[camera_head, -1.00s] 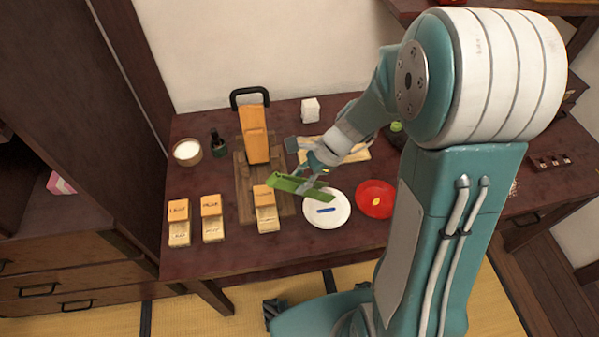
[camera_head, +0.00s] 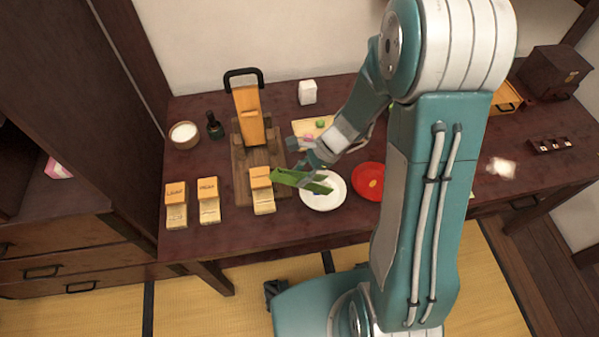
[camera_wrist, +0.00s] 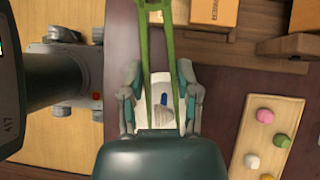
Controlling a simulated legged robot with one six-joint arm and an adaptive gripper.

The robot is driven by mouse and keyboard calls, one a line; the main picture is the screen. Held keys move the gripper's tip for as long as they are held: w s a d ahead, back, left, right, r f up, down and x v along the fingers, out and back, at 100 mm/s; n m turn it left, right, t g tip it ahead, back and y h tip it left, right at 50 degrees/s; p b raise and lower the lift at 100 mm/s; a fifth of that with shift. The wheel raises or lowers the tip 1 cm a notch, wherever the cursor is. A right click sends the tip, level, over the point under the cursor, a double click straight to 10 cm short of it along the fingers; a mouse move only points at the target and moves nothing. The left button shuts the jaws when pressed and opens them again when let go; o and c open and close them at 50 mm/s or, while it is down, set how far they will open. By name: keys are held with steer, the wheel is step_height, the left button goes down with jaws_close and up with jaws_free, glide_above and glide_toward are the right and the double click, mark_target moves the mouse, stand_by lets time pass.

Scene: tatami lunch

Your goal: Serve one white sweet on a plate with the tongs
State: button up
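My gripper (camera_head: 314,164) is shut on a pair of green tongs (camera_head: 300,180). The tongs (camera_wrist: 168,30) also show in the wrist view, their two arms passing between my fingers (camera_wrist: 160,85). In the head view they overlap the white plate (camera_head: 322,204), which shows in part between the tong arms in the wrist view (camera_wrist: 166,82) with a blue mark on it. A white sweet (camera_wrist: 252,161) lies on a light wooden board (camera_wrist: 243,145) at the right of the wrist view. The white sweet is hidden in the head view.
The board also holds pink (camera_wrist: 265,116), green (camera_wrist: 282,141) and orange (camera_wrist: 267,177) sweets. A red plate (camera_head: 362,194) is right of the white plate. Labelled wooden boxes (camera_head: 262,190) and an upright orange-wood piece (camera_head: 249,112) stand left. The table's front right is mostly behind my arm.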

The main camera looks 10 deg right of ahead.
steer(key=shift+a, duration=0.3)
steer(key=shift+d, duration=0.1)
step_height(320, 180, up, 10)
stand_by(0.8)
